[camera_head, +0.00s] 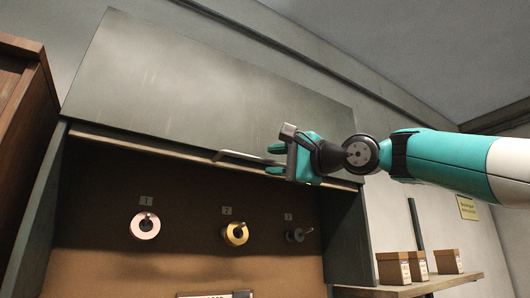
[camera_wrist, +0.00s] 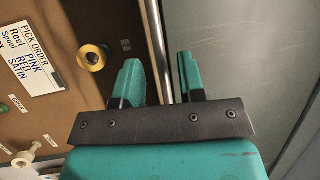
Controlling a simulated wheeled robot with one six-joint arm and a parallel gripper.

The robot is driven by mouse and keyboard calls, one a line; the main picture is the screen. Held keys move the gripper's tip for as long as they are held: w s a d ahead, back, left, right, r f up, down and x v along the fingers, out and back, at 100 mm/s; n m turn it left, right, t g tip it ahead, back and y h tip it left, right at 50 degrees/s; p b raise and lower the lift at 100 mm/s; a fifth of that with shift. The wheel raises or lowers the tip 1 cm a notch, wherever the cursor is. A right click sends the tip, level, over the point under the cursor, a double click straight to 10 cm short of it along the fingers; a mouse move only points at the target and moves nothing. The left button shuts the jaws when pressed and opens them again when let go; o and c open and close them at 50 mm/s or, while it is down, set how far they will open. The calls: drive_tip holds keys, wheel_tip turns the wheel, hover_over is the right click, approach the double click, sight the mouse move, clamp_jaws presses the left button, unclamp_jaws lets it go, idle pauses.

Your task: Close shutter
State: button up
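The shutter (camera_head: 200,85) is a large grey-green panel across the upper part of the cabinet; the opening below it is uncovered. Its thin metal handle (camera_head: 238,156) runs along the lower edge. My gripper (camera_head: 275,160) is at the handle's right part, fingers pointing left. In the wrist view the teal fingers (camera_wrist: 158,78) are spread apart, and the handle bar (camera_wrist: 163,45) runs up between them, nearer the right finger. Gaps show beside the bar, so the fingers do not appear clamped on it. The shutter surface (camera_wrist: 240,50) fills the right of that view.
Inside the cabinet hang a pink reel (camera_head: 145,226), a yellow reel (camera_head: 236,234) and a dark reel (camera_head: 296,235) on numbered pegs. A pick order card (camera_wrist: 28,60) is on the back board. Small boxes (camera_head: 394,267) stand on a shelf (camera_head: 440,284) at the right.

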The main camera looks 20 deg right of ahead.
sight(266, 162)
drive_tip(key=shift+p+x, duration=0.5)
drive_tip(key=shift+x, duration=1.15)
clamp_jaws()
drive_tip(key=shift+f, duration=0.15)
